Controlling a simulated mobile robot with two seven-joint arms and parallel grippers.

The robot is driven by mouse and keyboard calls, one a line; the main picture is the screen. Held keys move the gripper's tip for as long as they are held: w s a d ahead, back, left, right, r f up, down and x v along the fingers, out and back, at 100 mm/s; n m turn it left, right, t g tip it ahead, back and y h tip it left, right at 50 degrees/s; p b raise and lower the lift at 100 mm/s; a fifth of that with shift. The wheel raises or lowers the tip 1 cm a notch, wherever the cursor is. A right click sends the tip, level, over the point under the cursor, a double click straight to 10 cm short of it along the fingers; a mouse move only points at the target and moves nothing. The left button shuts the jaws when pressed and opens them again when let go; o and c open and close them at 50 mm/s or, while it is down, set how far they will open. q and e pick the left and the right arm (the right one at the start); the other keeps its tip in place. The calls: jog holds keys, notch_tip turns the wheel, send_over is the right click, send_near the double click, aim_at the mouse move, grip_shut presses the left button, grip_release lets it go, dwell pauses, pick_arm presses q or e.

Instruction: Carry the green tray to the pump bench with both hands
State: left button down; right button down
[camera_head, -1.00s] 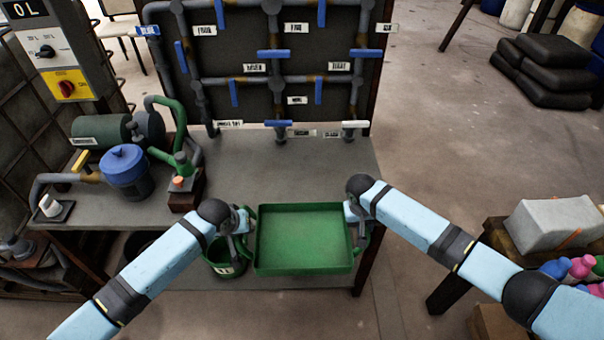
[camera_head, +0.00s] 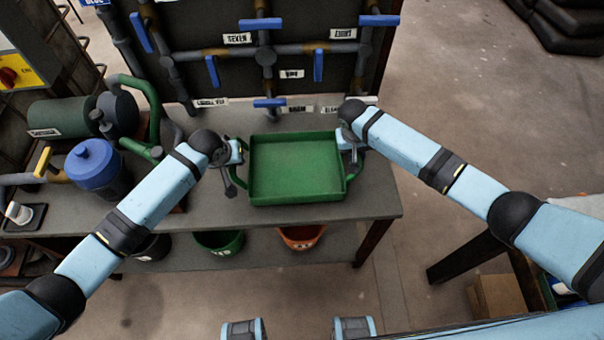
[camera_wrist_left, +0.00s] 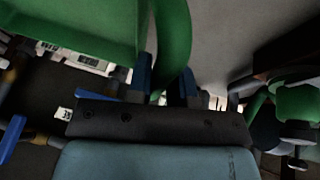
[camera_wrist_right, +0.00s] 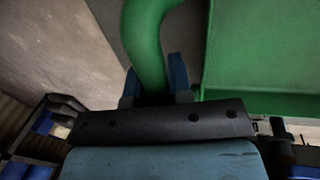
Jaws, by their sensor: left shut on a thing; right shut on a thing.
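The green tray (camera_head: 297,170), empty and shallow with a looped handle on each side, is over the grey top of the pump bench (camera_head: 376,196), in front of the pipe panel. It looks about level; I cannot tell whether its underside touches the bench. My left gripper (camera_head: 238,160) is shut on the left handle, whose green loop passes between the blue fingers in the left wrist view (camera_wrist_left: 165,82). My right gripper (camera_head: 354,150) is shut on the right handle, seen likewise in the right wrist view (camera_wrist_right: 155,82).
A blue-lidded vessel (camera_head: 95,165) and a dark green motor (camera_head: 62,120) stand on the bench's left. Valve pipes (camera_head: 220,53) rise behind the tray. Green (camera_head: 220,242) and orange (camera_head: 302,238) buckets are on the lower shelf. The bench top right of the tray is clear.

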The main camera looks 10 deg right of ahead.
pick_arm(q)
jog(key=shift+w, duration=0.1)
pick_arm(e)
jog(key=shift+w, duration=0.1)
pick_arm(q)
jog(key=shift+r, duration=0.1)
pick_arm(e)
jog(key=shift+r, duration=0.1)
